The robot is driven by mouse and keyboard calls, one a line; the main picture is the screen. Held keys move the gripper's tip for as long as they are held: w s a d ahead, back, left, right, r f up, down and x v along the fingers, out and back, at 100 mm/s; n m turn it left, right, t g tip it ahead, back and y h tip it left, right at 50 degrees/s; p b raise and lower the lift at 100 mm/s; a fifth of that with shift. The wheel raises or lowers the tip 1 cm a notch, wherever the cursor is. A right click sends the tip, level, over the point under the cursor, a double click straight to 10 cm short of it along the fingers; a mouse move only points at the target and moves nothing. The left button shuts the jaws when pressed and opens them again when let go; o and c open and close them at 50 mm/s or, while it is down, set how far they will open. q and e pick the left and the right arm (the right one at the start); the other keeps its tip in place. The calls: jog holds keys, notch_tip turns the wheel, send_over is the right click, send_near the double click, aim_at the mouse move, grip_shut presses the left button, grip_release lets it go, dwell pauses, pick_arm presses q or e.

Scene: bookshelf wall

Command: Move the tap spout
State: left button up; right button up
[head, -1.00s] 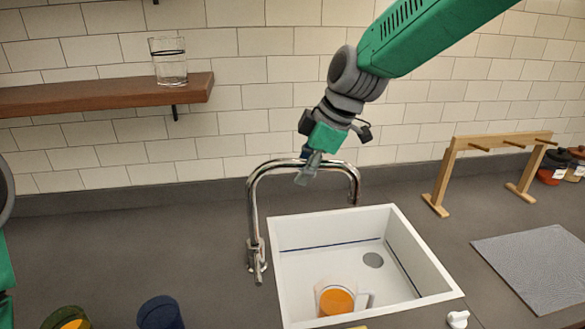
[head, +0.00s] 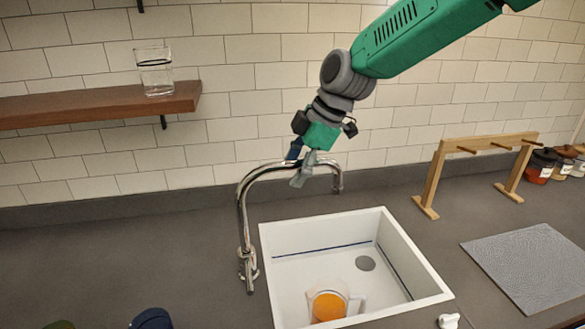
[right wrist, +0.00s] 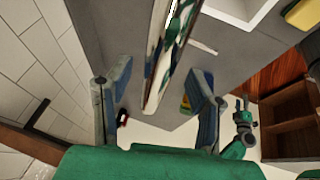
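The chrome tap (head: 247,225) stands at the left of the white sink (head: 415,262). Its arched spout (head: 262,172) reaches right, with its tip above the counter just behind the sink's back rim. My right gripper (head: 301,178) comes down from above at the middle of the arch and hides part of it. In the right wrist view the spout (right wrist: 166,65) runs between the two separated fingers of the right gripper (right wrist: 160,98), with gaps on both sides. A small green and grey arm part at the right there seems to be my left gripper (right wrist: 242,130); its fingers are unclear.
A clear jug with orange contents (head: 328,303) stands in the sink. A wooden rack (head: 430,185), several jars (head: 540,165) and a grey mat (head: 530,265) are to the right. A shelf (head: 100,103) holds a glass (head: 154,72). The counter left of the tap is largely clear.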

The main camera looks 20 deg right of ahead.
jog(key=shift+w+d, duration=0.1)
jog(key=v, duration=1.2)
jog(key=shift+f, duration=0.1)
